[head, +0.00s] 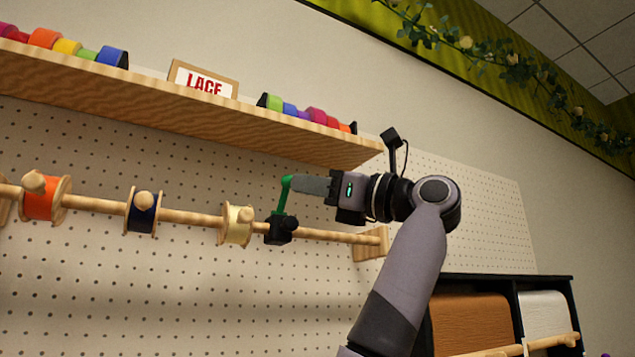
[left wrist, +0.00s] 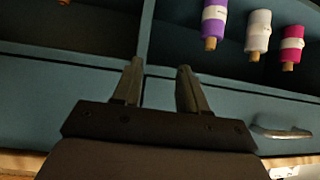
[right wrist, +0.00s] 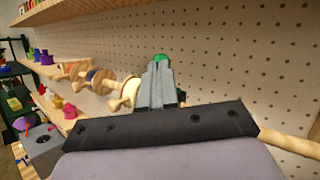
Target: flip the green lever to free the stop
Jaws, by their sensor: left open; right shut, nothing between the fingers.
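The green lever (head: 283,196) stands up, slightly tilted, from the black stop (head: 280,230) on the wooden rod (head: 335,235). My right gripper (head: 298,185) is shut and empty, with its fingertips at the upper end of the lever from the right. I cannot tell whether they touch. My left gripper (left wrist: 160,80) is open and empty in front of a blue-grey cabinet, away from the rod.
Spools of cream (head: 237,225), navy (head: 143,212) and orange (head: 45,198) ribbon hang on the rod left of the stop. A wooden shelf (head: 200,112) with ribbon rolls and a LACE sign (head: 204,82) runs above. Pegboard lies behind. Paper rolls (head: 470,322) stand at lower right.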

